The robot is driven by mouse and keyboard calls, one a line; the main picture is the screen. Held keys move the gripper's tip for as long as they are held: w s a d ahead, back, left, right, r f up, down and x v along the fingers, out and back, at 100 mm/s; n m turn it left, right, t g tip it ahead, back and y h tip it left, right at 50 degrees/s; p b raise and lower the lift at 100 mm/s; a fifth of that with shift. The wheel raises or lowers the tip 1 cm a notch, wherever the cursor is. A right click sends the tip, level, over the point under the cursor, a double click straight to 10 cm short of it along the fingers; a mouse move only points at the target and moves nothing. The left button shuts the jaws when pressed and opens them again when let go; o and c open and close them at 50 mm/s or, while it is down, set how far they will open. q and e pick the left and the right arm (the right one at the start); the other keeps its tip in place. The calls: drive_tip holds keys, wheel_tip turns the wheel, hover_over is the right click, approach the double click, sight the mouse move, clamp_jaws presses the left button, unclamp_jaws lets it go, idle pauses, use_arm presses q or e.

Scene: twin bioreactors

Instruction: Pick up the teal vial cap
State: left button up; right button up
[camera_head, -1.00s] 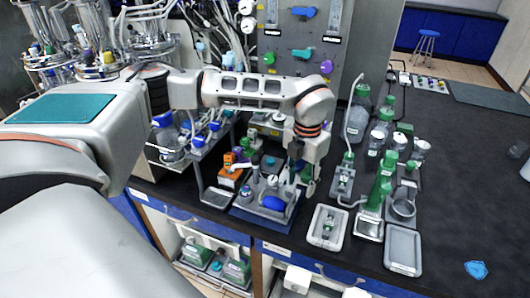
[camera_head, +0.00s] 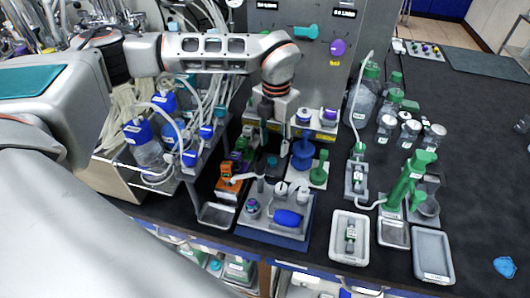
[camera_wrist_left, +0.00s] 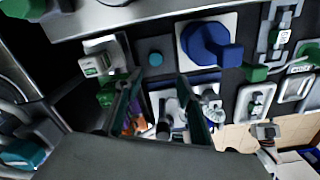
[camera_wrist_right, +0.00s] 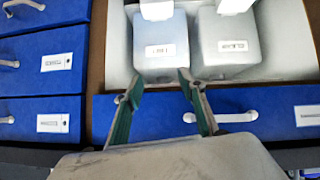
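The teal vial cap (camera_wrist_left: 155,58) is a small round disc on a dark square block in the left wrist view. It lies beyond my left fingertips and between their lines. In the head view the cap (camera_head: 271,161) shows small, below my left gripper (camera_head: 265,108). In the left wrist view my left gripper (camera_wrist_left: 158,80) is open, with nothing between its fingers. It appears apart from the cap. My right gripper (camera_wrist_right: 158,80) is open and empty in the right wrist view, in front of the cabinet, and is not seen in the head view.
A large blue knob-like part (camera_wrist_left: 208,44) stands just right of the cap, and a white-and-green fitting (camera_wrist_left: 104,60) left. An orange device (camera_head: 229,183) and a grey unit with a blue oval part (camera_head: 287,218) stand nearer. Tubing and bottles (camera_head: 145,145) crowd the left; the right bench is freer.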

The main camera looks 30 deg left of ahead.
sight(271, 161)
use_arm(q)
drive_tip(key=shift+a, duration=0.15)
wheel_tip(271, 161, down, 2)
drive_tip(key=shift+f, duration=0.15)
drive_tip(key=shift+w+a+f, duration=0.1)
drive_tip(key=shift+f, duration=0.8)
drive_tip(key=shift+w+a+f, duration=0.15)
drive_tip(key=shift+f, duration=0.8)
drive_tip(key=shift+w+a+f, duration=0.1)
drive_tip(key=shift+f, duration=0.8)
drive_tip(key=c, duration=0.8)
